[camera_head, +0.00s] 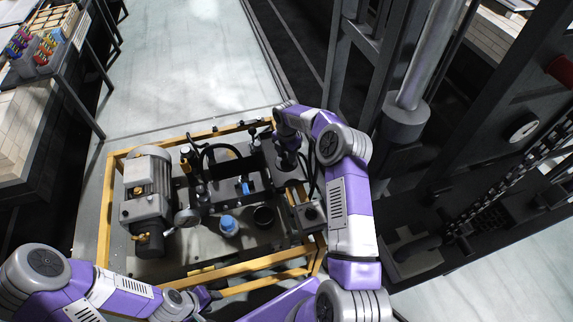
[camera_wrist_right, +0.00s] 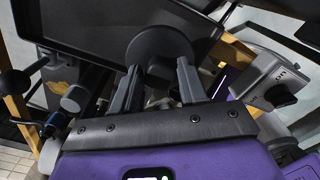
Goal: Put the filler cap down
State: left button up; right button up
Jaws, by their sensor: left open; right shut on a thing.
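The filler cap (camera_wrist_right: 160,45) is a dark round disc between the fingertips in the right wrist view. My right gripper (camera_wrist_right: 158,78) is shut on it, its two grey fingers on either side. In the head view my right gripper (camera_head: 288,160) is over the right part of the hydraulic unit, and the cap there is too dark to make out. Whether the cap touches anything below is unclear. My left gripper (camera_head: 208,297) is open and empty, low in the head view, by the near yellow rail.
The unit's yellow frame (camera_head: 104,215) surrounds a grey motor (camera_head: 148,190), a gauge (camera_head: 187,217), a blue-topped container (camera_head: 228,225) and a dark round cup or opening (camera_head: 263,216). A dark rimmed tray (camera_wrist_right: 85,30) lies beyond.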

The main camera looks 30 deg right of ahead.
aim_at(287, 162)
jog(key=shift+f+b, duration=0.65)
jog(key=shift+f, duration=1.65)
jog(key=shift+f, duration=0.15)
jog(key=o, duration=1)
jog(key=shift+r, duration=0.25)
notch_tip(287, 162, up, 12)
jog(key=p, duration=0.3)
